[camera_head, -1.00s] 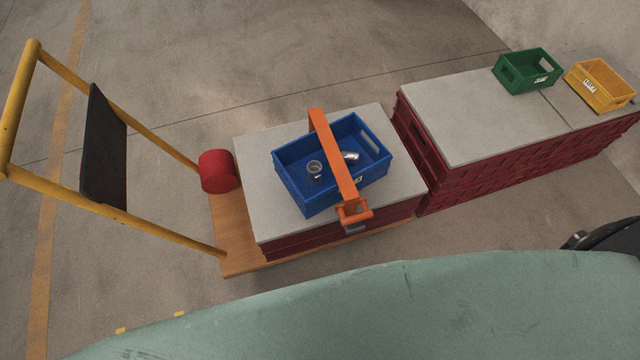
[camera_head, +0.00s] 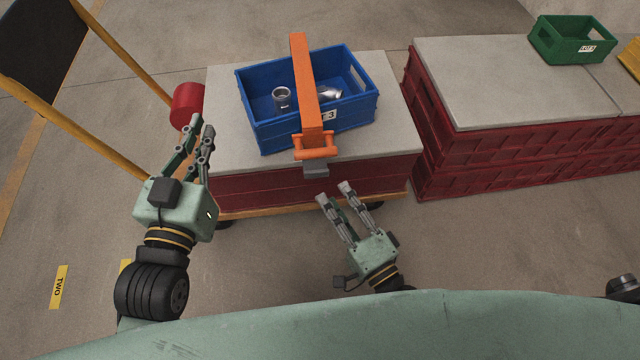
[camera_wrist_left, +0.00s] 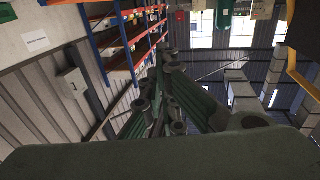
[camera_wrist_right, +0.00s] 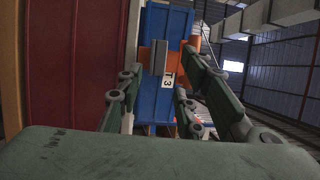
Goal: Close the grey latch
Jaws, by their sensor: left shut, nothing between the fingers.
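The grey latch (camera_head: 316,170) hangs at the front edge of the slab, just under the orange handle (camera_head: 316,146) of an orange bar (camera_head: 305,80). The bar lies across the blue crate (camera_head: 262,137). In the right wrist view the grey latch (camera_wrist_right: 160,57) shows between my fingers, in front of the orange bar and blue crate. My right gripper (camera_head: 334,193) is open and empty, a little below the latch and apart from it. My left gripper (camera_head: 203,132) is shut and empty, left of the slab's front corner, near the red cylinder (camera_head: 187,105).
Two metal castings (camera_head: 281,98) lie in the blue crate. The slab (camera_head: 225,125) rests on a red crate on a wooden trolley with a yellow frame. A second slab (camera_head: 480,80) on red crates stands right, with a green crate (camera_head: 573,42). Floor in front is clear.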

